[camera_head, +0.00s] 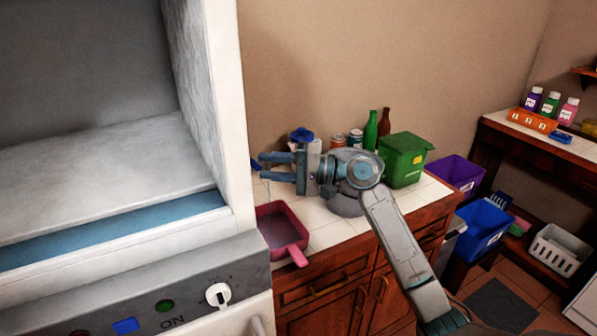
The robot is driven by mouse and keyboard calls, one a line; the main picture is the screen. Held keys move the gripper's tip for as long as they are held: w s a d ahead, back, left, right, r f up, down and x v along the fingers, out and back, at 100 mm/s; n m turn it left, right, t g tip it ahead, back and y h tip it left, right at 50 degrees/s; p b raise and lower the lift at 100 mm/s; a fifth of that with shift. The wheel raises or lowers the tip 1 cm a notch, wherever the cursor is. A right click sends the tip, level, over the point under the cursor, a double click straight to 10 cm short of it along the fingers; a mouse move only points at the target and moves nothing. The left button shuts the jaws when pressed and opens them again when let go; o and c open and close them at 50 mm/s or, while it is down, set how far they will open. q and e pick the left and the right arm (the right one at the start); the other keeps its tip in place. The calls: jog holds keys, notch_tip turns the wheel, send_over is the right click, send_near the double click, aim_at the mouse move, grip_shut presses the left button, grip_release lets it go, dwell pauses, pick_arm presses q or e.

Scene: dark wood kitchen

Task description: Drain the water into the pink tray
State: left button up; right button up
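The pink tray (292,218) sits on the white-tiled counter, beside the white appliance, with its handle toward me. Its inside looks dark, and I cannot tell whether it holds water. My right gripper (263,167) is above and behind the tray, its blue fingers apart and pointing left toward the appliance wall. Nothing shows between the fingers. A blue-topped item (302,135) stands behind the gripper, partly hidden by it. No water is clearly visible. My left gripper is out of view.
The white appliance (209,100) fills the left, with an open compartment and a dial (218,295). Cans, a green bottle (370,131), a brown bottle and a green bin (404,160) stand along the counter. Purple and blue bins (482,228) are at the right.

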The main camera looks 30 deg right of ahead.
jog(key=b+v, duration=0.3)
jog(key=v, duration=0.5)
jog(key=shift+s+d, duration=0.1)
jog(key=shift+s, duration=0.05)
dwell(0.5)
dwell(6.5)
